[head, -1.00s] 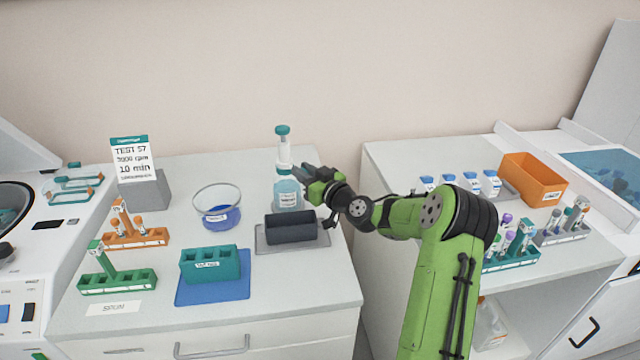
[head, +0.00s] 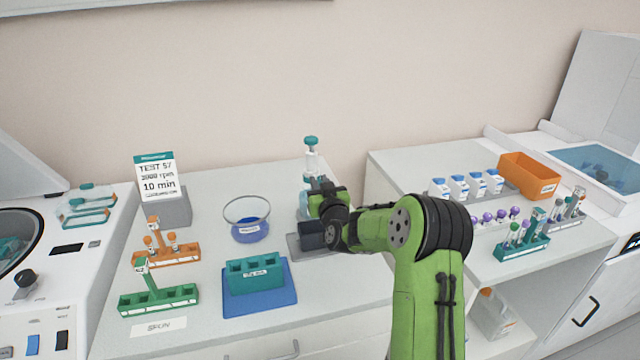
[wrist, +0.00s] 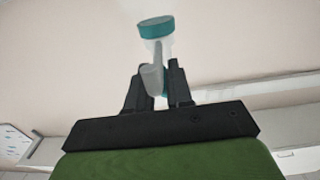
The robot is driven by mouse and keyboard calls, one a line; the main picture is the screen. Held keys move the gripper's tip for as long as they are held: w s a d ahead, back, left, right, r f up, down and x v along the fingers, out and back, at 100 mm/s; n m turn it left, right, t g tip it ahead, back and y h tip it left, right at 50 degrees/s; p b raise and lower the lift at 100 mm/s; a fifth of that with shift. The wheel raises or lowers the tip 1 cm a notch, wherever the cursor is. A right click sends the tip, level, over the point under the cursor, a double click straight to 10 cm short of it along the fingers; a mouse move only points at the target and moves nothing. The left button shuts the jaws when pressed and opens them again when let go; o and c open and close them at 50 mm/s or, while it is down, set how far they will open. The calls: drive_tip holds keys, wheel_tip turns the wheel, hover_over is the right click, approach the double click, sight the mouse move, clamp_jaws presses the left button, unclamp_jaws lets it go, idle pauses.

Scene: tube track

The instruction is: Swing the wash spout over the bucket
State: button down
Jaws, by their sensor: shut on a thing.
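The wash bottle (head: 311,160) has a teal cap and a pale clear body and stands at the back right of the left bench. My gripper (head: 318,190) is in front of it and hides much of its body. In the wrist view, the teal cap (wrist: 156,27) shows above my gripper (wrist: 158,85), with the grey tilted spout (wrist: 151,80) between the fingers. My gripper is shut on the spout. The dark grey bucket (head: 311,235) sits on a grey tray (head: 298,246) just below my gripper, partly hidden by my arm.
A teal rack (head: 254,274) on a blue mat (head: 281,295) is in front. Green (head: 158,298) and orange (head: 166,254) racks stand further left. A gap separates the two benches.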

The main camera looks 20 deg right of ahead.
drive_tip(key=shift+r, duration=0.1)
drive_tip(key=c, duration=1.1)
unclamp_jaws()
drive_tip(key=shift+a, duration=0.1)
drive_tip(key=s+a+b, duration=0.1)
drive_tip(key=s+b, duration=0.1)
drive_tip(key=s, duration=0.3)
drive_tip(key=s+b, duration=0.1)
drive_tip(key=s, duration=0.4)
drive_tip(key=s+a+b, duration=0.1)
drive_tip(key=s+b, duration=0.1)
drive_tip(key=s, duration=0.3)
drive_tip(key=shift+s+a+b, duration=0.25)
drive_tip(key=shift+a+b, duration=0.05)
drive_tip(key=shift+a, duration=0.05)
